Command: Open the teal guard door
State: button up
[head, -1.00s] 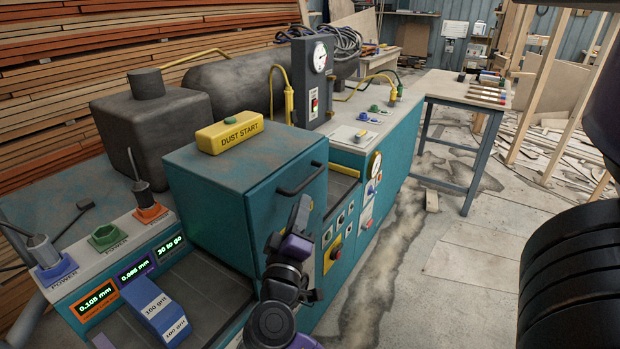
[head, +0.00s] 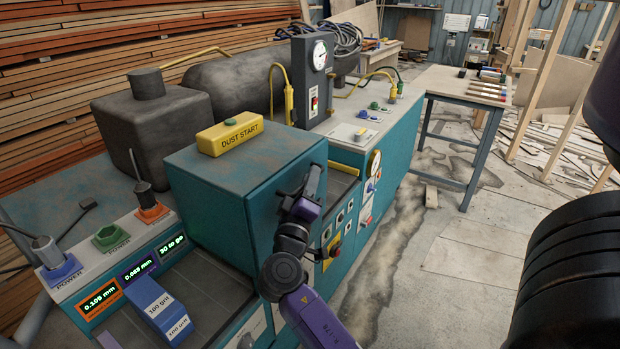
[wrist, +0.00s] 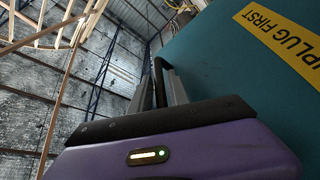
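The teal guard door (head: 264,222) is the front face of the teal cabinet and looks closed. The door's surface fills the right of the wrist view (wrist: 225,75), with a yellow label reading "UPLUG FIRST" partly in sight. My gripper (head: 315,178) is up at the door's handle in the head view and covers most of it. In the wrist view, the dark handle bar (wrist: 160,82) lies between the two grey fingers of my gripper (wrist: 159,80). I cannot tell whether the fingers press on it.
A yellow "DUST START" block (head: 230,136) sits on the cabinet top. A control panel with a red button (head: 334,252) is right of the door. A blue grit block (head: 158,305) lies on the bed at front left. The floor (head: 450,270) to the right is mostly clear.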

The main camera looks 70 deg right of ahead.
grip_shut()
dwell(1.4)
